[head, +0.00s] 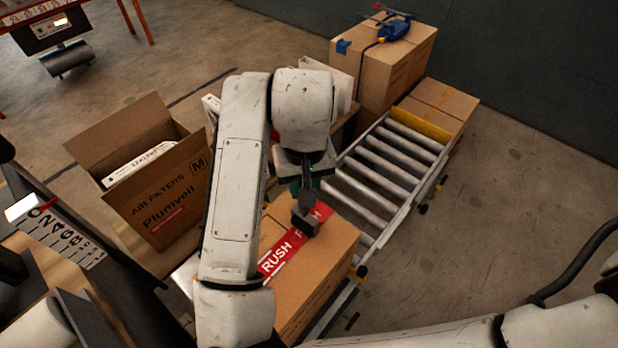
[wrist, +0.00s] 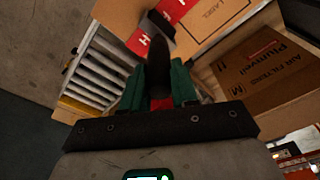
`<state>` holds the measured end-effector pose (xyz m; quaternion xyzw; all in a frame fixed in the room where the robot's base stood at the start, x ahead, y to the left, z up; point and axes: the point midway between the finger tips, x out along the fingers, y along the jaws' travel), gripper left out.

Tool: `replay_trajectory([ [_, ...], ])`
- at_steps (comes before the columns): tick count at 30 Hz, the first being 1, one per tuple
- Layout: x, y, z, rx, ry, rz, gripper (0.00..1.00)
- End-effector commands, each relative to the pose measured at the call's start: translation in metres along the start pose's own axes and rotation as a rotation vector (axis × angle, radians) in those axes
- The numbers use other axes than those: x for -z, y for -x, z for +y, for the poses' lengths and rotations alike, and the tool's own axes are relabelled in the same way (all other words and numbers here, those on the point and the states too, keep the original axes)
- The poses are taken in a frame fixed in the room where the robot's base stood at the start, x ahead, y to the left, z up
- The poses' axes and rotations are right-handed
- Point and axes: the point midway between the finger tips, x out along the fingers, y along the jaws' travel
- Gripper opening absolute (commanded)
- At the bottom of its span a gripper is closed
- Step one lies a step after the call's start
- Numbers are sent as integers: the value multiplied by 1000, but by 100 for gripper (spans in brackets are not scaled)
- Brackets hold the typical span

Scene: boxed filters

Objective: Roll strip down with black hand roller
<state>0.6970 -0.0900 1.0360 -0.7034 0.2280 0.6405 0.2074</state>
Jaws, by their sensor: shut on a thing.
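A red strip marked RUSH (head: 273,261) lies across the top of a closed cardboard box (head: 325,268). Part of the strip also shows in the wrist view (wrist: 140,42). My gripper (wrist: 157,88) has green fingers and is shut on the black hand roller (wrist: 158,58). In the head view the dark roller (head: 306,221) is at the strip's upper right part and covers some of its lettering. It looks in contact or very close; I cannot tell which. My arm hides the box's left side, and my wrist mostly hides the fingers.
The box is at the near end of a roller conveyor (head: 385,172). An open carton marked AIR FILTERS (head: 165,200) stands left of my arm. Stacked boxes (head: 385,65) with a blue tool (head: 394,27) stand at the back. Floor to the right is clear.

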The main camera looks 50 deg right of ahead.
Motion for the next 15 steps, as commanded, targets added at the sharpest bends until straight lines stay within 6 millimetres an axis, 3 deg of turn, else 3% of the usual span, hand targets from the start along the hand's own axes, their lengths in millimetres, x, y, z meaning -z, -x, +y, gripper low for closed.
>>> replay_trajectory([
  [15,-14,1,-20,0,2,2,0],
])
